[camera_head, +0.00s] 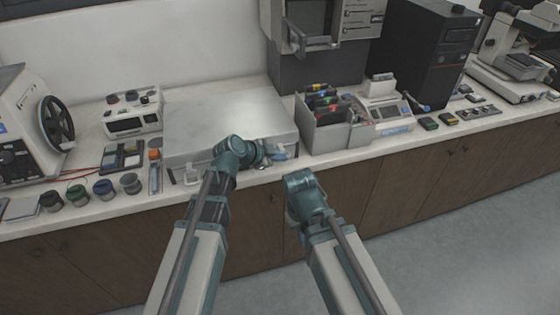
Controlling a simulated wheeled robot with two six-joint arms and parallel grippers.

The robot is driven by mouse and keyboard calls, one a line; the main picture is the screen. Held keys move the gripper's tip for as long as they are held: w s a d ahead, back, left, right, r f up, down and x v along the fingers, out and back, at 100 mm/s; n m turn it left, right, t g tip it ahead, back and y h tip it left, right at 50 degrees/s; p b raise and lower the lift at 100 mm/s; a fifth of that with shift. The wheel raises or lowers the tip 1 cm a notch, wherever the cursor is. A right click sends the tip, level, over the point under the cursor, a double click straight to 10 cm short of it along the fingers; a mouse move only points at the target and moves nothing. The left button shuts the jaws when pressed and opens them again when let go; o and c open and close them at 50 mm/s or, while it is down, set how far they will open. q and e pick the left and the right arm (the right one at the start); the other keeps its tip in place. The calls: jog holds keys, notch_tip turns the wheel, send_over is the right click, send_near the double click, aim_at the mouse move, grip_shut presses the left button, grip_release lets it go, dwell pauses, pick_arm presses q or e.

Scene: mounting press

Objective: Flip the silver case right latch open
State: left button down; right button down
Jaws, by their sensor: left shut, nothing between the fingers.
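The silver case (228,112) lies flat and closed on the counter, its front face toward me. A latch (191,176) shows at the left of its front. My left gripper (278,154) is at the right part of the case front, close to where the right latch sits; its fingers are shut with nothing between them. The gripper and wrist cover the right latch, so its position cannot be told. My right gripper (292,213) is lower, in front of the cabinet and right of the case; its fingers are hidden by its wrist.
A grey bin (325,136) with coloured-handled items stands close to the right of the case. Several dark jars (104,188) and a small tray (122,157) are at the left. A machine with a handwheel (57,122) stands far left.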

pick_arm(q)
jog(key=shift+s+d+f+m+t+b, duration=0.1)
jog(key=shift+s+f+m+t+b, duration=0.2)
jog(key=shift+f+m+t+b, duration=0.6)
jog(key=shift+r+n, duration=0.25)
jog(key=shift+n, duration=0.15)
jog(key=shift+w+a+r, duration=0.15)
jog(key=shift+w+a, duration=0.1)
jog(key=shift+w, duration=0.45)
